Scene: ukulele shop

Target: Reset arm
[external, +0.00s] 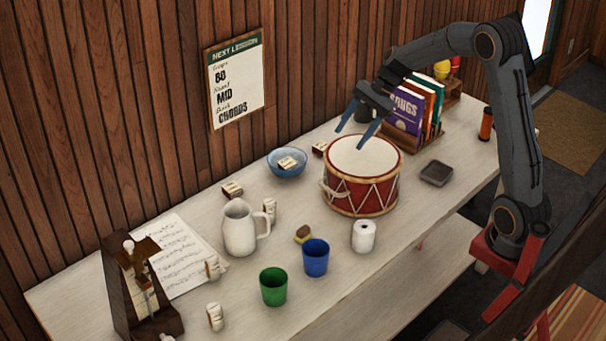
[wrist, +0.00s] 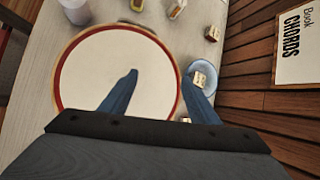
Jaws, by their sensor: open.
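My gripper (external: 356,122) is open and empty, with its two blue fingers apart above the red drum (external: 341,197). My arm reaches in from its base at the right side of the table. In the wrist view my gripper's fingers (wrist: 165,82) spread over the drum's white head (wrist: 85,75), one over the head and one past its rim near the blue bowl (wrist: 205,82). Nothing is between the fingers.
A book rack (external: 425,142) stands close behind the drum, and a blue bowl (external: 287,170) with a block in it stands left. A white pitcher (external: 240,230), green cup (external: 273,288), blue cup (external: 315,260) and metronome (external: 130,290) stand nearer. The wooden wall (external: 120,120) borders the table.

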